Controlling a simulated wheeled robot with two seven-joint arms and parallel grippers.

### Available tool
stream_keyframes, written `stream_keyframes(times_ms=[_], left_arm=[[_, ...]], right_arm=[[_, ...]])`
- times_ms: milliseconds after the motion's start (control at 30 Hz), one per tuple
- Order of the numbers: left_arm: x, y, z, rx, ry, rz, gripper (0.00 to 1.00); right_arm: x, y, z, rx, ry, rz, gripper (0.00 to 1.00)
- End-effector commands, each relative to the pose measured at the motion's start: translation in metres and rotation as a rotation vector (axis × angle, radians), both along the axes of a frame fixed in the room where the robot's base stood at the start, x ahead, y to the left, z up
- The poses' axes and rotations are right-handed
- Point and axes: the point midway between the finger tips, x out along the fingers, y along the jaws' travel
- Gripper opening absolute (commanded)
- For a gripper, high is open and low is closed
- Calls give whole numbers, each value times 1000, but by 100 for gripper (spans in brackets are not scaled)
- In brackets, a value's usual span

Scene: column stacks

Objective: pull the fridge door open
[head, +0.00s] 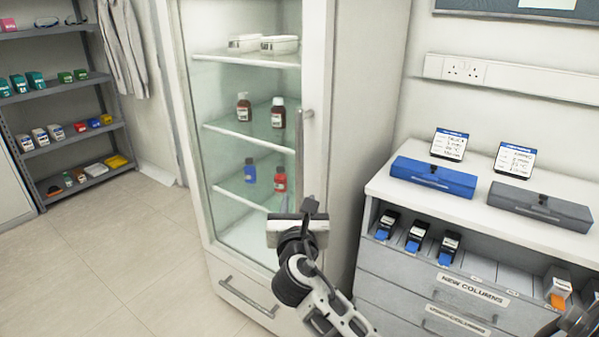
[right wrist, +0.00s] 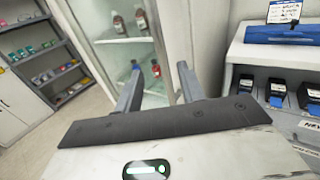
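The tall white fridge has a glass door (head: 314,70) that looks shut. A vertical grey handle (head: 300,150) runs along the right side of its frame. My right gripper (head: 296,204) is near the lower end of that handle in the head view. In the right wrist view its two fingers (right wrist: 158,85) are spread apart, with the fridge front beyond them. I cannot make out the handle between the fingers, nor whether they touch it.
A grey drawer cabinet (head: 385,262) stands right of the fridge, with a blue case (head: 433,177) and a grey case (head: 540,207) on top. A loaded shelf rack (head: 60,143) stands at far left. The tiled floor (head: 130,240) left of the fridge is clear.

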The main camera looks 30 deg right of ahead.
Motion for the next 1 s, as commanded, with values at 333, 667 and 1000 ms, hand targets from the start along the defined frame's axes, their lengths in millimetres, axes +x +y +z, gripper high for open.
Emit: stream_keyframes(times_ms=[333, 667, 1000], left_arm=[[2, 1, 2, 0, -6, 1, 74], [0, 1, -4, 0, 1, 1, 74], [-3, 0, -4, -2, 6, 1, 74]], right_arm=[[63, -43, 1, 3, -2, -1, 39], [107, -72, -1, 6, -3, 2, 39], [116, -77, 0, 6, -3, 3, 39]])
